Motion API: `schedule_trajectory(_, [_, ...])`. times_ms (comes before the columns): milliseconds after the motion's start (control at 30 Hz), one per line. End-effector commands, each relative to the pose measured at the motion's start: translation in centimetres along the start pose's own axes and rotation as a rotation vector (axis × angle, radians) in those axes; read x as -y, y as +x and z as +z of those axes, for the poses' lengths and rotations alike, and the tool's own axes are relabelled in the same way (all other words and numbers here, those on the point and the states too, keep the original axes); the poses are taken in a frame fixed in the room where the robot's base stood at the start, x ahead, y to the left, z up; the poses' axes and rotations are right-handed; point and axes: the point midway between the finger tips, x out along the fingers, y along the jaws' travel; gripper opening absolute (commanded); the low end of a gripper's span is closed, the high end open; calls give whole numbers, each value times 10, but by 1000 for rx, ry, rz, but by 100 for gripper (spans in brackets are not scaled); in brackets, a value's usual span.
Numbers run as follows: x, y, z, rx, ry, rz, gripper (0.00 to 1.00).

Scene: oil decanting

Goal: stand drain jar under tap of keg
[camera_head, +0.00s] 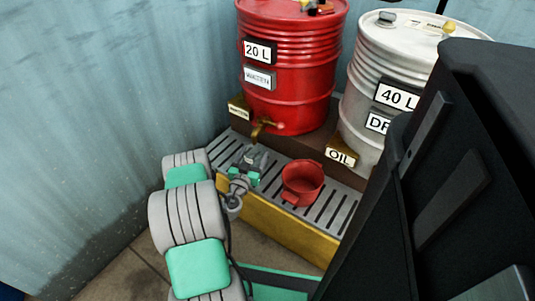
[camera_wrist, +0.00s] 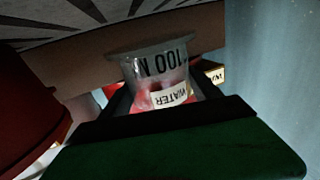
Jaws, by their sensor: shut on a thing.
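The clear drain jar (camera_wrist: 158,68) shows in the wrist view, with a black "100" marking and a white WATER label. My gripper (camera_wrist: 165,108) is shut on it. In the head view my gripper (camera_head: 250,166) is low over the slotted grate, just below and in front of the brass tap (camera_head: 262,127) of the red 20 L keg (camera_head: 290,85). The jar there is small and mostly hidden by the gripper. I cannot tell whether its base touches the grate or whether it is exactly under the spout.
A white 40 L keg (camera_head: 372,75) stands behind right, with an OIL sign (camera_head: 340,157). A blue wall (camera_head: 100,110) is close on the left.

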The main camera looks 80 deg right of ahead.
Motion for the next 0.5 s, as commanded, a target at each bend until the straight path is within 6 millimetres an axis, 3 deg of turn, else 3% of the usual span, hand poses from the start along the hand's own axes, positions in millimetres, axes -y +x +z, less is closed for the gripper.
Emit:
schedule_trajectory(167, [11,21,5,2,-2,-17,29])
schedule_trajectory(367, [6,23,40,4,-3,-8,29])
schedule_trajectory(500, [4,24,36,1,-1,-6,29])
